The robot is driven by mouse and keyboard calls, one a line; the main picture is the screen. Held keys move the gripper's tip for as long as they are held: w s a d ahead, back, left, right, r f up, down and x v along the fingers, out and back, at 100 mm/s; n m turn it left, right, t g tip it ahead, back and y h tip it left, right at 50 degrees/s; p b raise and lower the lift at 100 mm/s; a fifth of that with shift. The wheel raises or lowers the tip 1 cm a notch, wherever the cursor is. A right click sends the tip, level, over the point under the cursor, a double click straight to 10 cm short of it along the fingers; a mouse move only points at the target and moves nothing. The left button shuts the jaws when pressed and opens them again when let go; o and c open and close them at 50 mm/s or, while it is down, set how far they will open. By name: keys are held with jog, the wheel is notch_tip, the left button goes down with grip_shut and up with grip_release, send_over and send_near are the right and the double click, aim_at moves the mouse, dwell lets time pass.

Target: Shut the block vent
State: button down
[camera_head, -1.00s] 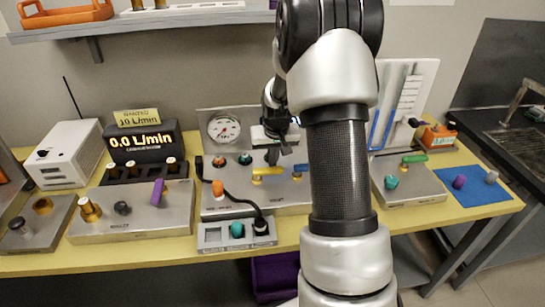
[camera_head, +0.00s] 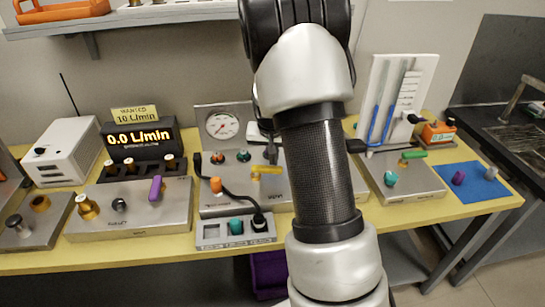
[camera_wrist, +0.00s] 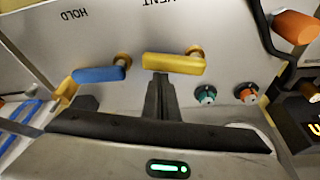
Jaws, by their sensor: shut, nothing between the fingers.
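The yellow vent handle (camera_head: 266,170) lies sideways on the metal valve block (camera_head: 222,207), in front of the round gauge. In the wrist view the yellow handle (camera_wrist: 173,64) lies below the inverted VENT lettering, with its brass pivot at its right end. My gripper (camera_wrist: 160,88) is shut and empty, its fingertips close to the yellow handle; I cannot tell whether they touch it. The blue handle (camera_wrist: 98,74) lies to the left under the HOLD lettering.
Teal (camera_wrist: 205,94) and orange (camera_wrist: 246,92) knobs stand on the same block. A black hose with an orange plug (camera_head: 216,185) runs beside it. A small box with a teal knob (camera_head: 236,227) is in front. A green-handled board (camera_head: 400,188) stands right of my arm.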

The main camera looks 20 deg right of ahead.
jog(key=s+m, duration=0.1)
jog(key=a+m+h, duration=0.1)
jog(key=m, duration=0.1)
jog(key=shift+s+m+g+p, duration=0.3)
jog(key=shift+s+g+p, duration=0.05)
jog(key=shift+s+g, duration=0.05)
jog(key=m+p, duration=0.1)
jog(key=s+a+m+g, duration=0.1)
jog(key=m, duration=0.1)
jog(key=shift+s+r+m+h+p, duration=0.1)
jog(key=shift+s+m+h+p, duration=0.05)
jog(key=shift+m+h+p, duration=0.2)
jog(key=m, duration=0.1)
jog(key=a+m+p, duration=0.1)
jog(key=shift+s+m+g, duration=0.35)
jog(key=shift+s+g, duration=0.05)
jog(key=m+p, duration=0.1)
jog(key=a+m+g+p, duration=0.1)
jog(key=m, duration=0.1)
jog(key=shift+s+a, duration=0.2)
jog(key=shift+a, duration=0.05)
jog(key=shift+a+m, duration=0.15)
jog(key=shift+m, duration=0.25)
jog(key=shift+s+a, duration=0.1)
jog(key=shift+a, duration=0.3)
